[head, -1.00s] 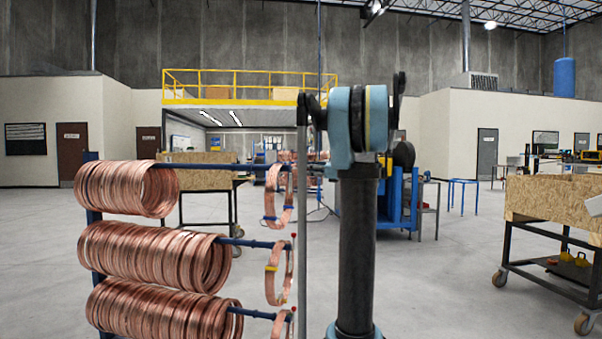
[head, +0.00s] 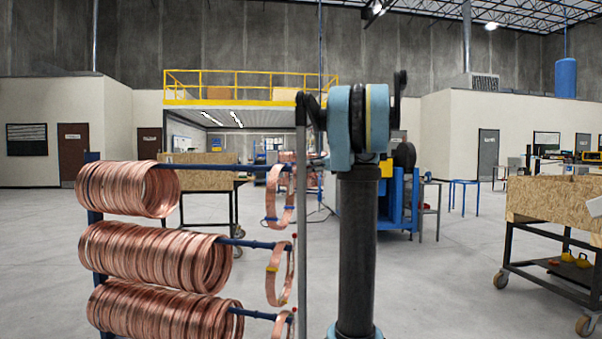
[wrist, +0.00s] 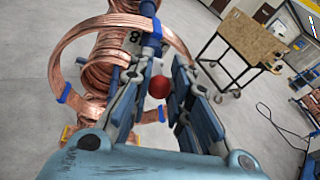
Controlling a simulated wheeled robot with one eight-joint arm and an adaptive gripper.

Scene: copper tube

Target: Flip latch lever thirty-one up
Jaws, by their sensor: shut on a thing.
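A blue rack arm (wrist: 152,10) ends close in front of my gripper in the wrist view. A latch lever with a red ball knob (wrist: 158,87) is at its end, between my two fingers. My gripper (wrist: 165,62) is shut on the lever; the exact contact is partly hidden by the fingers. A tag beside the left finger shows part of a number, which I cannot read as thirty-one. In the head view my gripper (head: 315,163) is at the right end of the top rack arm (head: 225,166), mostly hidden behind my arm.
Copper coils (head: 125,190) hang on several stacked blue arms, with a loose coil (head: 279,195) near the top arm's end. In the wrist view a coil (wrist: 75,40) surrounds the arm close to my fingers. A wooden-box cart (wrist: 248,38) stands beyond, over open floor.

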